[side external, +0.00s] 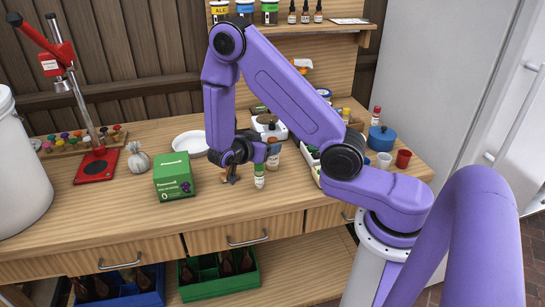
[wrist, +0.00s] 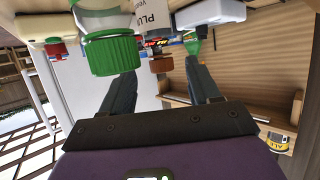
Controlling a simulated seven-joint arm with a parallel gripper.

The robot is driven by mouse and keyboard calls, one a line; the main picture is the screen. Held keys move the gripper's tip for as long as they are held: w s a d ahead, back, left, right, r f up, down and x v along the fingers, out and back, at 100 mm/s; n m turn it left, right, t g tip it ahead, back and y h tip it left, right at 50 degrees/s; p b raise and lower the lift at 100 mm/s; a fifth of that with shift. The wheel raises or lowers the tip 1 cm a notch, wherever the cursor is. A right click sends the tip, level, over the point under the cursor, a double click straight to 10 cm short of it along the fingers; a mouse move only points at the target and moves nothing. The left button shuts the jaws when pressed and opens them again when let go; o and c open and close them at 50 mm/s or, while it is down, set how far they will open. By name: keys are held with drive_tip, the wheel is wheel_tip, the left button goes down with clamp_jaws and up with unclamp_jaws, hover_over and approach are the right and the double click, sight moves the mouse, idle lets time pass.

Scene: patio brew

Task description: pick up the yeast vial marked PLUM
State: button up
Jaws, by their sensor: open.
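In the wrist view, a white label (wrist: 152,16) with the letters PLU shows at the top edge, cut off by the frame. The brown cap appears between the fingertips.
A green box (side external: 174,178) stands left of my gripper, with a white plate (side external: 191,142) behind. A white scale (side external: 269,129), a blue pot (side external: 382,138) and a red cup (side external: 403,158) are to the right. The bench front (side external: 120,219) is clear.

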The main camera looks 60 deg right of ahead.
drive_tip(key=shift+x, duration=3.3)
drive_tip(key=shift+w, duration=0.1)
drive_tip(key=c, duration=1.1)
